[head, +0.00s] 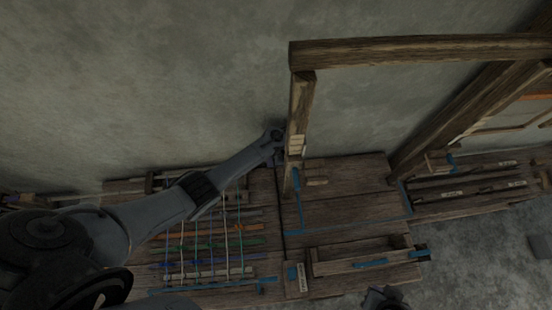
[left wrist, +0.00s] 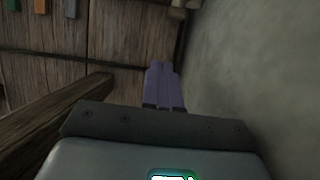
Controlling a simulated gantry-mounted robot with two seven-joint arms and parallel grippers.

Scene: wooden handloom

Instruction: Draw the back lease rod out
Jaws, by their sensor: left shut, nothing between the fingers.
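Several thin rods and strips lie crosswise under coloured cords (head: 205,230) on the bench at the left in the head view. I cannot tell which of them is the back lease rod. My left gripper (head: 278,134) is beside the upright wooden post, at the back edge of the bench, away from the cords. In the left wrist view its two purple fingers (left wrist: 163,85) are together with nothing between them. Part of my right gripper (head: 383,298) shows at the bottom edge, in front of the bench; its fingers are not clear.
The wooden post (head: 299,110) carries a long top beam (head: 420,48). A wooden tray (head: 362,268) sits at the front of the bench. Another bench with slats (head: 470,190) stands at the right. A bare grey surface (head: 150,90) fills the upper left.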

